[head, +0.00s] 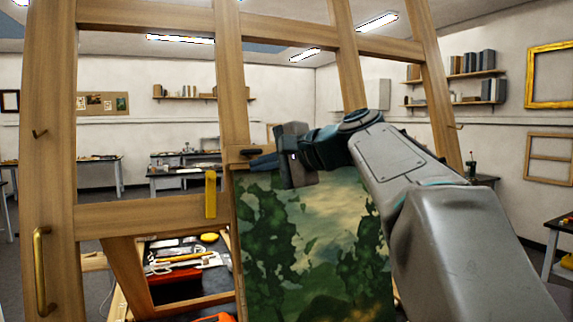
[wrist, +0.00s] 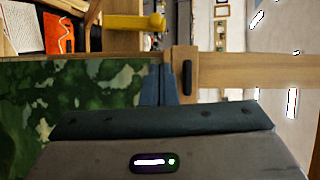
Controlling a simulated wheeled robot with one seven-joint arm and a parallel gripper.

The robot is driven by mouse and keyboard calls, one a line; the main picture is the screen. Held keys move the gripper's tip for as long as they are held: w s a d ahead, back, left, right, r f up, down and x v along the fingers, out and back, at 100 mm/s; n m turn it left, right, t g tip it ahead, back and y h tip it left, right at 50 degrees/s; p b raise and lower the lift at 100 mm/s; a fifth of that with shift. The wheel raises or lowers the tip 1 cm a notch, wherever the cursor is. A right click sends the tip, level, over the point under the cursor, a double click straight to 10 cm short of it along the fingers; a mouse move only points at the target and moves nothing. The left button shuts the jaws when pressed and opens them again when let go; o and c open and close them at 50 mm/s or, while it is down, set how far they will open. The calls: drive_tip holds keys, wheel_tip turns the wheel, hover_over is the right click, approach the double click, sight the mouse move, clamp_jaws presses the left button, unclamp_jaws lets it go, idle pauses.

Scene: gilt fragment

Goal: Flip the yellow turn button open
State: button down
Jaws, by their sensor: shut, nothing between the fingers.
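The yellow turn button (head: 211,195) is upright in the head view, on the wooden crossbar left of the painting (head: 310,240). In the wrist view the yellow turn button (wrist: 130,22) lies across the top, with a round end at its right. My gripper (head: 252,162) is at the painting's upper left corner, above and right of the yellow button and apart from it. Its blue fingers (wrist: 158,70) are together and empty, beside a small dark turn button (wrist: 187,77) on a wooden block. Whether they touch that block cannot be told.
The wooden frame (head: 50,180) has uprights and crossbars around the painting. A brass handle (head: 40,270) is on its left upright. Behind the lower opening are a red box (head: 175,287) and tools. Open air lies left of my gripper, above the crossbar.

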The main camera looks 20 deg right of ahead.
drive_tip(key=v, duration=0.6)
drive_tip(key=m+t+b, duration=0.2)
drive_tip(key=m+b, duration=0.1)
drive_tip(key=b, duration=0.3)
approach(211, 194)
drive_tip(key=shift+y, duration=0.3)
drive_tip(key=w, duration=0.1)
drive_tip(key=w+a+r, duration=0.1)
drive_tip(key=w, duration=0.1)
drive_tip(key=w+r, duration=0.1)
drive_tip(key=w, duration=0.1)
drive_tip(key=shift+a+r, duration=0.25)
drive_tip(key=shift+a, duration=0.1)
drive_tip(key=shift+r+p, duration=0.1)
drive_tip(key=shift+p, duration=0.25)
